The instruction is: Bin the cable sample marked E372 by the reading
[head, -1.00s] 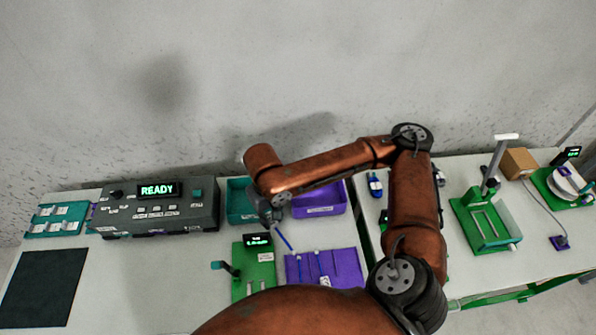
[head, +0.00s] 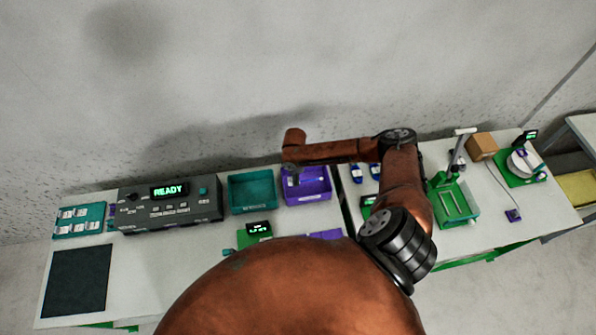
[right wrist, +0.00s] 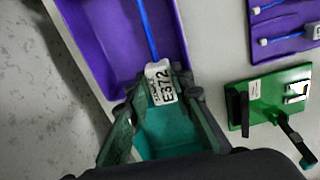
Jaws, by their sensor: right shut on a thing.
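The blue cable sample (right wrist: 149,36) has a white tag (right wrist: 161,84) that reads E372. My right gripper (right wrist: 154,100) is shut on this cable at its tag end, and the cable extends away over the purple bin (right wrist: 88,40). In the head view my right gripper (head: 291,176) is over the left part of the purple bin (head: 318,199); the cable cannot be made out there. The teal bin (head: 252,193) stands just left of it, and shows between my fingers in the right wrist view (right wrist: 165,135). My left gripper is not in view.
A green meter (head: 257,231) with a small lit display, too blurred to read, stands in front of the bins. A purple mat (right wrist: 285,30) holds other blue cables. A grey console (head: 170,208) showing READY is at left. Green fixtures (head: 455,203) stand at right.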

